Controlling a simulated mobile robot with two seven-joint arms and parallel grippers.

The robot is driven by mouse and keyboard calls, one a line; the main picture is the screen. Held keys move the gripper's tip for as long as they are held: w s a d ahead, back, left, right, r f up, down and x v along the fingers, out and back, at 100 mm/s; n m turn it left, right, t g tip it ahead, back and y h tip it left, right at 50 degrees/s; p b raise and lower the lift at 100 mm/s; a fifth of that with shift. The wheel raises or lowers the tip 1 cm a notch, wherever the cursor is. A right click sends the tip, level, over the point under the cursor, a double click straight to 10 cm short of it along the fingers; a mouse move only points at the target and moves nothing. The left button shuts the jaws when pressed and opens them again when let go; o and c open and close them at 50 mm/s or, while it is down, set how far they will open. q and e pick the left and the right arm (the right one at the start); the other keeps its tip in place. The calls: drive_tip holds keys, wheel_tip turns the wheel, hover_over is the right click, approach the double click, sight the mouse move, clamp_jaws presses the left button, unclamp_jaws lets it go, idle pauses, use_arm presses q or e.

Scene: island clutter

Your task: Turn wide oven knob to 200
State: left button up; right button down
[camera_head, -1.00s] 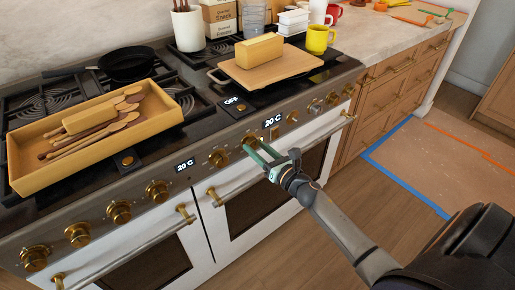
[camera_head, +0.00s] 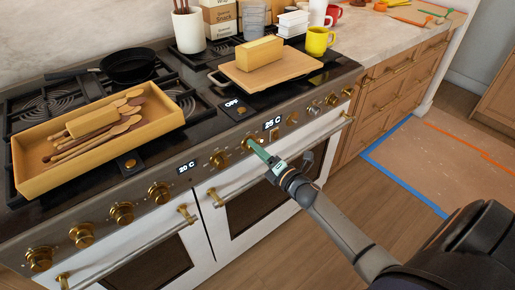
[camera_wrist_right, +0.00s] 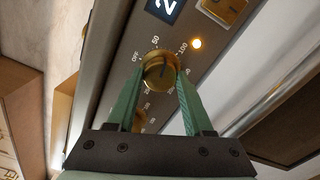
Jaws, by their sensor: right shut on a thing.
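The brass oven knob (camera_head: 247,141) is on the steel front panel of the range, below the lit display (camera_head: 272,123), which reads 25 C. My right gripper (camera_head: 254,146) reaches it from the front right. In the right wrist view, its green fingers (camera_wrist_right: 160,75) lie on both sides of the round knob (camera_wrist_right: 162,64) and are shut on it. Marks OFF, 50 and 100 show around the knob; the lower marks are partly hidden by the knob and fingers. My left gripper is out of view.
Other brass knobs (camera_head: 159,192) line the panel, with a second display (camera_head: 187,167) reading 20 C. Oven door handles (camera_head: 150,240) jut out below. A wooden tray (camera_head: 36,184) of utensils and a cutting board (camera_head: 300,75) sit on the cooktop.

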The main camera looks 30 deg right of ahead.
use_arm(q)
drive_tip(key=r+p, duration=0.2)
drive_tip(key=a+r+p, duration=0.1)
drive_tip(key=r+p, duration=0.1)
drive_tip(key=p, duration=0.1)
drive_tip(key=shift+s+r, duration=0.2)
use_arm(e)
drive_tip(key=m, duration=2.7)
drive_tip(key=shift+m, duration=0.3)
drive_tip(key=shift+c, duration=1.5)
unclamp_jaws()
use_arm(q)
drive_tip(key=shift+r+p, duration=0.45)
use_arm(e)
drive_tip(key=s+d, duration=0.1)
drive_tip(key=s, duration=1.1)
drive_tip(key=shift+s, duration=0.25)
